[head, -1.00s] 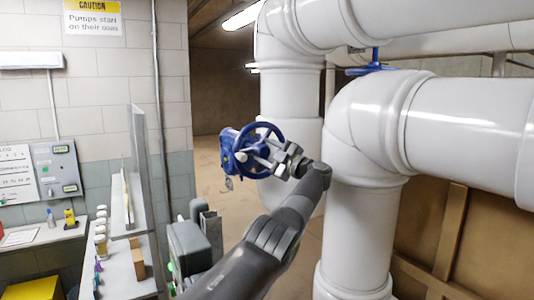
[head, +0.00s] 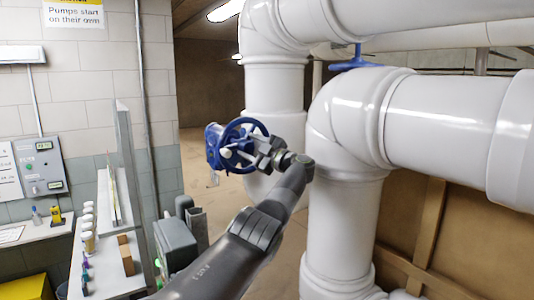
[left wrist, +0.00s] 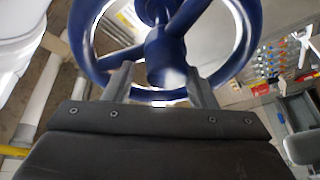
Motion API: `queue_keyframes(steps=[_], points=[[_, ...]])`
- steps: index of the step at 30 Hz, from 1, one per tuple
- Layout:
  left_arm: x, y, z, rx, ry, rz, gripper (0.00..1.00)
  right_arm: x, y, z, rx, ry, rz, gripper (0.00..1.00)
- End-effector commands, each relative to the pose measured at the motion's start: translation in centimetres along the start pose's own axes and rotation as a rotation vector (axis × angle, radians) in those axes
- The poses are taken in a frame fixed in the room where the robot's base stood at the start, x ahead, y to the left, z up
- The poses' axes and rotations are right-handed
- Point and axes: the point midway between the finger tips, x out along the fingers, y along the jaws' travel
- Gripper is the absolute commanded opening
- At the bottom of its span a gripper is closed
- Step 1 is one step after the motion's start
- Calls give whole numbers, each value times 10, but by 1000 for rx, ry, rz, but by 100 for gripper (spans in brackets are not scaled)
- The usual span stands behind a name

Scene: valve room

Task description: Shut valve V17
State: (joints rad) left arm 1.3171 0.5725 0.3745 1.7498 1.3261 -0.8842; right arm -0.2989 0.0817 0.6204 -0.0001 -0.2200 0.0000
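A blue valve handwheel (head: 240,122) stands in front of the white pipe, left of the picture's centre. My left gripper (head: 258,153) is at the wheel's right side. In the left wrist view the handwheel (left wrist: 88,40) fills the top middle, with its hub and spokes ahead of the fingers. The two fingers of my left gripper (left wrist: 161,85) are apart, by the near part of the rim; I cannot tell if they touch it. My right gripper is not in view.
Another blue handwheel (head: 357,64) sits higher, behind the big white pipe elbow (head: 345,105). White pipes fill the right side. A shelf with bottles (head: 88,225) and a grey wall panel (head: 40,165) are at left. Open floor (head: 225,200) shows behind the wheel.

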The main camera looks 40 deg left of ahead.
Motion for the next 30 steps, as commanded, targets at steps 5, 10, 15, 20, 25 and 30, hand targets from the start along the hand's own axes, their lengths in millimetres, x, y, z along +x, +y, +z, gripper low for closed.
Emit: queue_keyframes(steps=[5,10,15,20,25,30], points=[[-10,5,-4,-12,2,11,47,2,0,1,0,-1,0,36],[-24,2,0,-9,-2,8,47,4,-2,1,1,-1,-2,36],[-37,0,1,-6,-3,6,47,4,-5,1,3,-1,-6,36],[-48,-1,2,-5,-3,5,47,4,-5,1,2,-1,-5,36],[-60,-2,2,-4,-4,3,47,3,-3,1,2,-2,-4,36],[-72,-2,3,-4,-3,3,47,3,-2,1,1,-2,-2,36]])
